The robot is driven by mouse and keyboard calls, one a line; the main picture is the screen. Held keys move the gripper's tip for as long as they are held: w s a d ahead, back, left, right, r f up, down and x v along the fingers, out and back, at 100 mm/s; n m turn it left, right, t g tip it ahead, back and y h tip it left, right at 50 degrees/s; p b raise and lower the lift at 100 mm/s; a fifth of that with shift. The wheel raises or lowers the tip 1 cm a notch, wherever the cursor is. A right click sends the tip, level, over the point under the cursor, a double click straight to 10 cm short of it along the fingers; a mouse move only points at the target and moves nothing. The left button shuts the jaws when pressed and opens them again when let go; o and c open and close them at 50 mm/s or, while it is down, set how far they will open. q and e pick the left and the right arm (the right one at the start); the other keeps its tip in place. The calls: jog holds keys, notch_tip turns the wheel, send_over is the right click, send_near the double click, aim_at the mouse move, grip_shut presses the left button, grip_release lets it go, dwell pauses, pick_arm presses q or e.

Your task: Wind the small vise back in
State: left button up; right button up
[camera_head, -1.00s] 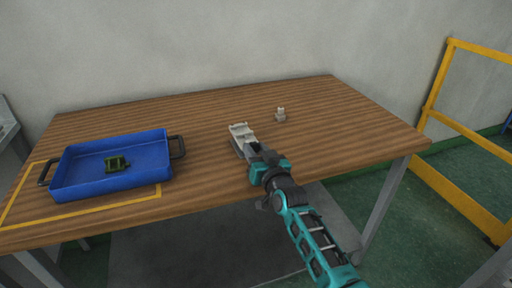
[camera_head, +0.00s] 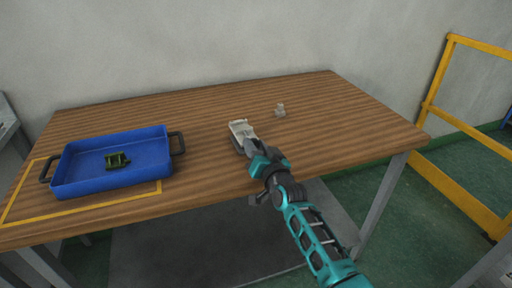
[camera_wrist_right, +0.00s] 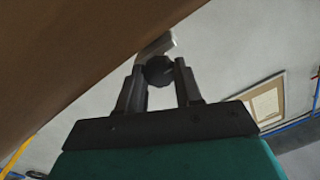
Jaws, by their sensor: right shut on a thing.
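The small grey vise (camera_head: 239,128) lies on the wooden table, right of its middle, with its near end toward my right gripper. My right gripper (camera_head: 252,147) reaches in from the front and is at the vise's near end. In the right wrist view, a dark round knob (camera_wrist_right: 158,70) sits between the two fingers, which are shut on it. A pale metal part of the vise (camera_wrist_right: 157,46) shows just beyond the knob. How far the vise jaws stand apart is too small to tell. My left gripper is not in view.
A small pale object (camera_head: 280,111) stands right of the vise. The table between tray and vise is clear. A yellow railing (camera_head: 455,190) is at the right.

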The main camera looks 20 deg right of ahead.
jog(key=o, duration=1.1)
jog(key=shift+c, duration=0.2)
jog(key=shift+s, duration=0.1)
jog(key=s+d+p, duration=0.1)
jog(key=s, duration=1.1)
jog(key=shift+s, duration=0.35)
jog(key=shift+d, duration=0.1)
jog(key=s+a+f+n+g, duration=0.2)
jog(key=s+f+n+g, duration=0.4)
jog(key=s+f, duration=0.9)
jog(key=s+g, duration=0.1)
jog(key=s, duration=0.3)
jog(key=shift+s+f, duration=0.15)
jog(key=shift+f, duration=0.15)
